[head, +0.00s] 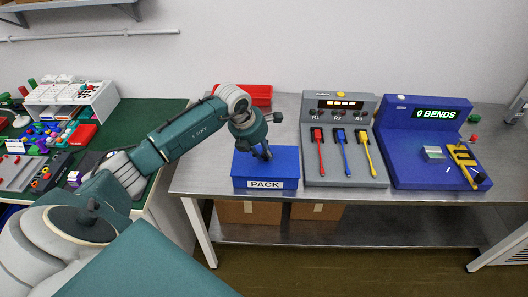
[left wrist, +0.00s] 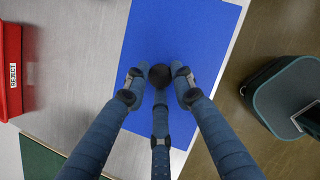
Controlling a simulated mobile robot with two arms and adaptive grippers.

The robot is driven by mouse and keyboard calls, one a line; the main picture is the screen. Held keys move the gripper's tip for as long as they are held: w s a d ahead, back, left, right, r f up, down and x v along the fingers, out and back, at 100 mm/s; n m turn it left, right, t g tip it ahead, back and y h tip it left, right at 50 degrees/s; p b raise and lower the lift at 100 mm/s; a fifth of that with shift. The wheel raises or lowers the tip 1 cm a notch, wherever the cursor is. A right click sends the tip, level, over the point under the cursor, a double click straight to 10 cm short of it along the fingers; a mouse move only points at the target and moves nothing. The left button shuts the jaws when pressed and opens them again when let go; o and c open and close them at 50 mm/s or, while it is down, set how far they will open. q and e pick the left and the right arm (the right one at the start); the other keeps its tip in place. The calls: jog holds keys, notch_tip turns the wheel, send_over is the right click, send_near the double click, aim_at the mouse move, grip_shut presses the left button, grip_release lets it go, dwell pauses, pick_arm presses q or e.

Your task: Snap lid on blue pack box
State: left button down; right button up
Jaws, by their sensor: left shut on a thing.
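The blue pack box (head: 265,184) stands on the steel table, with a white PACK label on its front. A flat blue lid (head: 243,160) covers its top; whether it is snapped down all round I cannot tell. In the left wrist view the lid (left wrist: 185,35) fills the middle, with a dark round knob (left wrist: 160,75) on it. My left gripper (head: 262,154) points down at the lid, its fingers closed around the knob, as the left wrist view also shows (left wrist: 160,82). The fingers hide part of the knob. My right gripper is out of view.
A red reject bin (head: 243,94) stands behind the box. Right of the box are a grey panel (head: 343,170) with red, blue and yellow tools and a blue tester (head: 425,175) reading 0 BENDS. A cluttered green table (head: 145,115) is at left. Cartons (head: 248,211) sit below.

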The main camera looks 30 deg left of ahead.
pick_arm(q)
jog(key=shift+f, duration=0.15)
dwell(0.6)
dwell(0.5)
jog(key=shift+b, duration=0.4)
jog(key=c, duration=1.4)
grip_release()
jog(key=shift+o, duration=0.3)
jog(key=o, duration=0.4)
jog(key=shift+o, duration=0.2)
